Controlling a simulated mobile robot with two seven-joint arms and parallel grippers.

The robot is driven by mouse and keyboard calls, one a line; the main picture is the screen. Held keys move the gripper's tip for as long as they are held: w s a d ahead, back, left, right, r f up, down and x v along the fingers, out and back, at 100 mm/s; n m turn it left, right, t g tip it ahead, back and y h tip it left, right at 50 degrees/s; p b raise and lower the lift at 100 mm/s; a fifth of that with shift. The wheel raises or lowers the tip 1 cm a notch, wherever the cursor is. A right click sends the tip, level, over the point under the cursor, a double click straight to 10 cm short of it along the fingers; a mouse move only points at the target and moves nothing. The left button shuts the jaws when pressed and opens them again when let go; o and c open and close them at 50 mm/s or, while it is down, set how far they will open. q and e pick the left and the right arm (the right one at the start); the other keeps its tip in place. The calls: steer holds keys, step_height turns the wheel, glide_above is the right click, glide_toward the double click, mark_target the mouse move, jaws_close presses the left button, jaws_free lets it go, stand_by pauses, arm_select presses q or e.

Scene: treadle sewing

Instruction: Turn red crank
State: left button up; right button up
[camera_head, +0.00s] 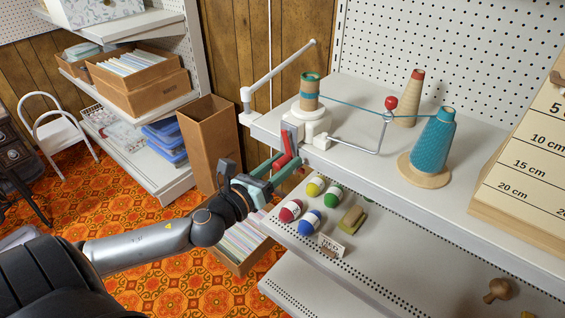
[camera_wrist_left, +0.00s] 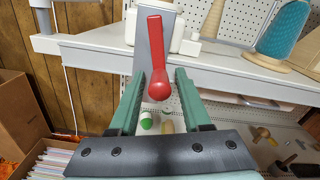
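The red crank (camera_head: 285,152) sits on the front of the white yarn winder at the left end of the shelf. In the left wrist view the crank (camera_wrist_left: 158,55) hangs down from a grey plate, its rounded red knob at the lower end. My left gripper (camera_head: 284,167) is at the crank, its green fingers apart. In the left wrist view the left gripper (camera_wrist_left: 160,82) has one finger on each side of the knob, with visible gaps on both sides. My right gripper is not in view.
A teal yarn cone (camera_head: 433,148) and a tan cone (camera_head: 410,97) stand right of the winder, with a wire guide (camera_head: 365,148) between. Several small yarn balls (camera_head: 310,222) lie on the shelf below. A tall cardboard box (camera_head: 208,143) stands behind my left arm.

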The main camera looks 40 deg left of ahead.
arm_select(q)
jaws_close()
